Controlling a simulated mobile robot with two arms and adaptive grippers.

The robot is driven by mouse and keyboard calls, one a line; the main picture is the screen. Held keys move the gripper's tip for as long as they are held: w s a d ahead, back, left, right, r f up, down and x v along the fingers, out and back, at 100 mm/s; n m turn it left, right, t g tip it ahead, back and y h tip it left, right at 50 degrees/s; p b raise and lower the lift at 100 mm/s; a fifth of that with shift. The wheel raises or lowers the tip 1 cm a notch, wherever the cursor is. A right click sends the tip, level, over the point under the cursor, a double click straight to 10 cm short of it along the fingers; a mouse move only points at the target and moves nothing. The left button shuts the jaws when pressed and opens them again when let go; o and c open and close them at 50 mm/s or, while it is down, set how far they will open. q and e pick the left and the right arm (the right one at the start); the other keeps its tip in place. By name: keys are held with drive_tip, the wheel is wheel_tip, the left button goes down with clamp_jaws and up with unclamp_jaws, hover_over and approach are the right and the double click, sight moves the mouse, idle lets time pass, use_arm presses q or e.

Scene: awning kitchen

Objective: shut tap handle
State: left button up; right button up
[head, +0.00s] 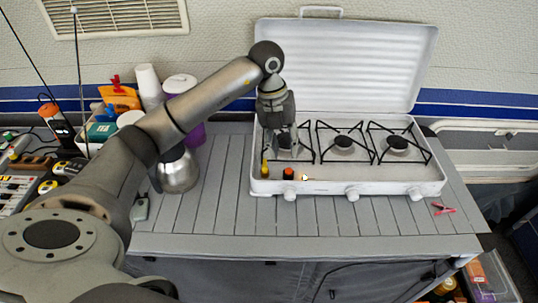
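No sink shows, and I cannot make out a clear tap handle. A white three-burner camping stove (330,187) with its lid raised stands on the grey slatted table. White knobs (352,193) line its front edge. A small yellow piece (265,166) and an orange-red piece (289,173) show at the stove's front left; either could be a tap part, but they are too small to tell. My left gripper (287,148) points down over the left burner, just behind these pieces. Its fingers are too small to judge. My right gripper is not in view.
A steel kettle (178,172), white cups (149,86) and a purple container (194,134) stand left of the stove, partly behind my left arm. A red clip (443,209) lies at the table's right. The table's front strip is clear.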

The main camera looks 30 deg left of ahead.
use_arm(q)
drive_tip(key=r+n+y, duration=0.1)
drive_tip(key=r+y, duration=0.1)
hover_over(265, 162)
drive_tip(key=shift+g, duration=0.3)
wheel_tip(265, 162, down, 10)
drive_tip(key=shift+s+r+p, duration=0.15)
drive_tip(key=shift+r+p, duration=0.1)
drive_tip(key=shift+p, duration=0.8)
drive_tip(key=shift+f, duration=0.75)
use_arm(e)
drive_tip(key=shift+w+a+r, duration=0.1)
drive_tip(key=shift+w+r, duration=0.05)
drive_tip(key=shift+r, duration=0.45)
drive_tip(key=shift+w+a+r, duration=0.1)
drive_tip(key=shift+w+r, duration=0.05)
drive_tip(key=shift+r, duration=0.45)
use_arm(q)
clamp_jaws()
